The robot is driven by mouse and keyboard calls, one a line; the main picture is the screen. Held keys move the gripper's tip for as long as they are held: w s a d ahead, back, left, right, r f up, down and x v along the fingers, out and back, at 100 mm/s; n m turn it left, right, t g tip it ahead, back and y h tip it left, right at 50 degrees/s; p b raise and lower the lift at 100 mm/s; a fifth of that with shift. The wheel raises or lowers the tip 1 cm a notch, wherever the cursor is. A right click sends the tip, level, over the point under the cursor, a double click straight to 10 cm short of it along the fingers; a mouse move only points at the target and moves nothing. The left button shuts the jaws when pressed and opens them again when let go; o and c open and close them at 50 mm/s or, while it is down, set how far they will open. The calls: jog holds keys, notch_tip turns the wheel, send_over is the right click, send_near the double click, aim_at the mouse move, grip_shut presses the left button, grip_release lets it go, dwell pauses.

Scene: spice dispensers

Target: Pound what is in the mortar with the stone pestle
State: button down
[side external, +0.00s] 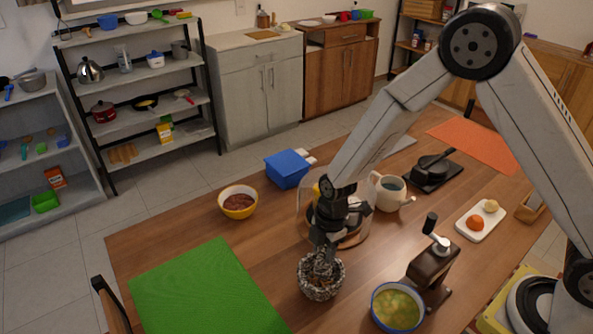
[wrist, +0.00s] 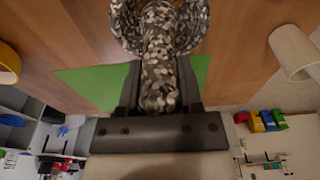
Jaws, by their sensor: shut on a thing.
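The stone mortar (side external: 320,287) is a speckled grey and black bowl near the front middle of the wooden table, with something brownish inside. My gripper (side external: 323,240) is right above it, pointing down. In the wrist view my gripper (wrist: 158,78) is shut on the speckled stone pestle (wrist: 160,50), with one finger on each side. The pestle's far end reaches the mortar (wrist: 122,28), whose rim shows around it. I cannot tell whether the pestle touches the contents or the mortar's floor.
A hand grinder (side external: 432,270) and a soup bowl (side external: 397,308) stand close right of the mortar. A glass vessel (side external: 303,212) and a cream mug (side external: 388,192) are behind. A yellow bowl (side external: 238,203) and a blue box (side external: 287,168) stand back left. The green mat (side external: 205,290) is clear.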

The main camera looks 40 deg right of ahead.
aim_at(318, 262)
jog(key=shift+f, duration=0.1)
dwell(0.4)
jog(key=shift+f, duration=1.4)
jog(key=shift+r, duration=0.2)
jog(key=shift+w+a+r, duration=0.15)
jog(key=shift+a+r, duration=0.1)
jog(key=shift+r, duration=0.45)
jog(key=shift+w+a+r, duration=0.15)
jog(key=shift+a+r, duration=0.05)
jog(key=shift+r, duration=0.5)
jog(key=shift+f, duration=0.1)
jog(key=shift+f, duration=1.45)
